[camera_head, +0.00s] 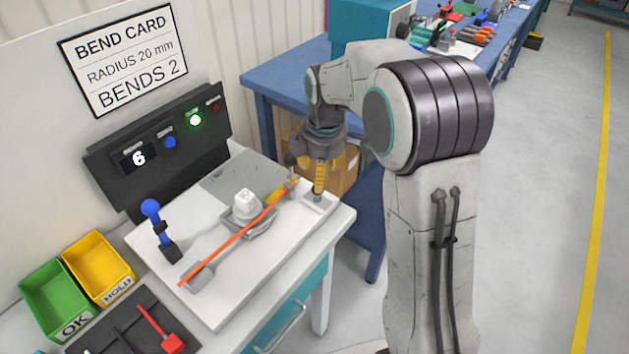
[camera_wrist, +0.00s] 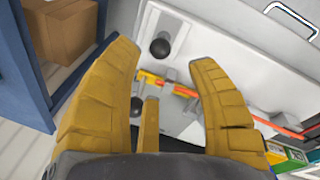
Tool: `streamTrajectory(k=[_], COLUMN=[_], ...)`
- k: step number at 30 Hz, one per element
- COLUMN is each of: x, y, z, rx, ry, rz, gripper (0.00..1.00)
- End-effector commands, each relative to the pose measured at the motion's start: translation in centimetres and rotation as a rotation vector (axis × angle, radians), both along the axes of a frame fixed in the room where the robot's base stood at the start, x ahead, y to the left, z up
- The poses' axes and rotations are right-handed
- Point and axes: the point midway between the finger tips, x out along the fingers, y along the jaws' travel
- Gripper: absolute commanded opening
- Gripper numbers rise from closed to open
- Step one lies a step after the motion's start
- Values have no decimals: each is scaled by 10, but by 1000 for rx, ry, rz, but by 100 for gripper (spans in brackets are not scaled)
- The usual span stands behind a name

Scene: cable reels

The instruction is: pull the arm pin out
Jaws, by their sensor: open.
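My gripper (camera_head: 319,188) hangs fingers-down over the back right corner of the white bench, beside the bending fixture. In the wrist view its yellow fingers (camera_wrist: 168,62) are spread, with nothing held between them. A dark round knob (camera_wrist: 159,48), which may be the arm pin's head, shows between and just beyond the fingertips. A second dark knob (camera_wrist: 137,107) is partly hidden by the fingers. I cannot tell for certain which is the arm pin. An orange rod (camera_head: 235,241) with a yellow section at its far end lies across the fixture, past a white numbered block (camera_head: 246,204).
A blue-knobbed lever (camera_head: 154,220) stands at the bench's left. A control box (camera_head: 160,145) shows 6 and a lit green button. Green (camera_head: 55,297) and yellow (camera_head: 99,267) bins stand front left. A blue table (camera_head: 290,75) and cardboard box (camera_head: 342,170) are behind. Right floor is clear.

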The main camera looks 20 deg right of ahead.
Motion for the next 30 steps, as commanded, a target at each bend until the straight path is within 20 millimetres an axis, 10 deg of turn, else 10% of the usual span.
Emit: streamTrajectory(k=[14, 30], x=[2, 12], y=[0, 1], z=[-5, -62], rx=[-66, -67], ry=[-1, -2], rz=[348, 349], gripper=[52, 52])
